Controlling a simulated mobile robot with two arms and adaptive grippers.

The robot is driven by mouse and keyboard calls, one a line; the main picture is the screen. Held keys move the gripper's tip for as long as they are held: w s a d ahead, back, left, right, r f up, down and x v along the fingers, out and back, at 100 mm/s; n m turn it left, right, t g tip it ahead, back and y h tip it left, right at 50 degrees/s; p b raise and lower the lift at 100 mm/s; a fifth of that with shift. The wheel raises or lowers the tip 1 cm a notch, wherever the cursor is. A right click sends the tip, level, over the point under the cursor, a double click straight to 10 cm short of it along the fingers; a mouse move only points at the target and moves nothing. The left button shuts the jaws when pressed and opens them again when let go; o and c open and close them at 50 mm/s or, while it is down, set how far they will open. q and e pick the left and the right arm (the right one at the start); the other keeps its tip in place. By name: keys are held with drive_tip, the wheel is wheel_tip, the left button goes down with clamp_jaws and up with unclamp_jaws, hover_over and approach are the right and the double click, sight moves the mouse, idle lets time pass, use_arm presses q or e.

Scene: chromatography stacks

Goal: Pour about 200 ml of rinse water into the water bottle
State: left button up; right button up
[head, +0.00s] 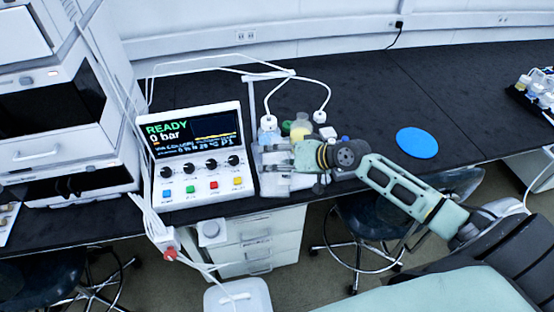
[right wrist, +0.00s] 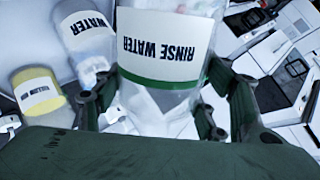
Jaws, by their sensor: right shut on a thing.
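My right gripper (head: 284,158) is shut on the rinse water bottle, a clear bottle with a white label and green band (right wrist: 165,45) that stands between its fingers in the right wrist view. In the head view the gripper largely hides this bottle. The water bottle (right wrist: 88,35), clear with a white label, is just left of it in the right wrist view, apart from the fingers. I cannot tell any liquid level, or whether the held bottle is lifted. My left gripper is not in view.
A bottle with a yellow-banded label (right wrist: 38,95) stands near the water bottle. The control box (head: 195,155) reading READY is left of the gripper. White tubes (head: 265,95) run down to the bottle caps. A blue disc (head: 417,142) lies right on the black bench (head: 380,100), with clear room around it.

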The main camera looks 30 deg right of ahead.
drive_tip(key=shift+w+r, duration=0.1)
drive_tip(key=shift+g, duration=0.3)
drive_tip(key=shift+r+m+p, duration=0.15)
drive_tip(key=shift+m+p, duration=0.25)
drive_tip(key=shift+g, duration=0.3)
drive_tip(key=shift+y, duration=0.3)
drive_tip(key=shift+m+g+p, duration=0.3)
drive_tip(key=shift+g, duration=0.1)
